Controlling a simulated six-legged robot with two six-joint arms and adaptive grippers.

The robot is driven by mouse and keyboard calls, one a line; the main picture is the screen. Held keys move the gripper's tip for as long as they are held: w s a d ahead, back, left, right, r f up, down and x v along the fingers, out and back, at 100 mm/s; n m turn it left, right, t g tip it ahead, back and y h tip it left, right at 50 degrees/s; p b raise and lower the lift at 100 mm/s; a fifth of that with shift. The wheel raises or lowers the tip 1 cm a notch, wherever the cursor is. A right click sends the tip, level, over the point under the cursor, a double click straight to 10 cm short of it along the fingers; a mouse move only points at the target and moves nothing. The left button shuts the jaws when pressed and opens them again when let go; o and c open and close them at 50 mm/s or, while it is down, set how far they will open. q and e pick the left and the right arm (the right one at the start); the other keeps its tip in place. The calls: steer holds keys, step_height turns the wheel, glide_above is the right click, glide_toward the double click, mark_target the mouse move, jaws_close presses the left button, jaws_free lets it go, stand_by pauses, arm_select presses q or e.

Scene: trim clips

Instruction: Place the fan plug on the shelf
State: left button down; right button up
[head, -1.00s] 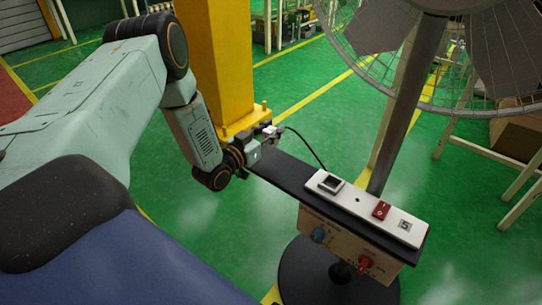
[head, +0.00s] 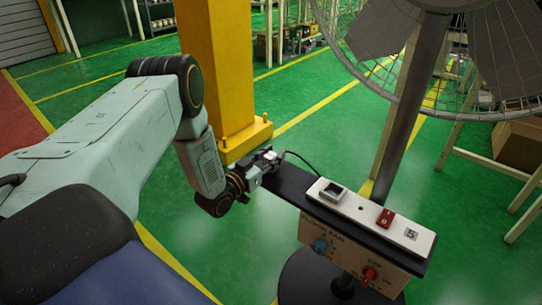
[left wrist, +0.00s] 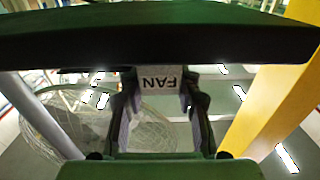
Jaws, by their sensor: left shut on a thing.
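My left gripper (head: 266,160) is at the left end of the black shelf (head: 290,186). It is shut on the fan plug, a pale block labelled FAN (left wrist: 160,79) that sits between both fingers in the left wrist view. A black cord runs from the plug toward the white strip on the shelf. In the left wrist view the shelf's dark edge (left wrist: 160,38) spans the top, close to the plug. I cannot tell whether the plug touches the shelf. My right gripper is not in view.
A white strip (head: 361,208) with a socket, a red switch (head: 385,218) and a number 5 label lies on the shelf. A control box (head: 340,245) with knobs hangs below. The fan pole (head: 405,110) stands behind; a yellow column (head: 222,70) stands behind the gripper.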

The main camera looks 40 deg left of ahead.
arm_select(q)
steer(key=c, duration=1)
jaws_free()
steer(key=shift+f, duration=0.1)
steer(key=shift+o, duration=0.2)
steer(key=shift+r+p, duration=0.25)
steer(key=shift+p, duration=0.05)
steer(key=s+a+p, duration=0.1)
steer(key=s+p, duration=0.3)
steer(key=s, duration=0.7)
steer(key=s+d+f+n+g, duration=0.1)
steer(key=s+d+f+g, duration=0.25)
steer(key=d+f, duration=0.2)
steer(key=s+d+f+g, duration=0.3)
steer(key=d+f+g, duration=0.1)
steer(key=d, duration=0.3)
steer(key=s+d+f+g, duration=0.1)
steer(key=s+d+g, duration=0.15)
steer(key=s, duration=0.35)
steer(key=s+d+f+g, duration=0.1)
steer(key=s+d+g, duration=0.15)
steer(key=s, duration=0.25)
steer(key=s+r+g+y, duration=0.1)
steer(key=s+g, duration=0.4)
steer(key=s, duration=0.7)
steer(key=shift+s+r, duration=0.25)
steer(key=shift+s, duration=0.05)
steer(key=shift+a+g, duration=0.1)
steer(key=shift+g, duration=0.15)
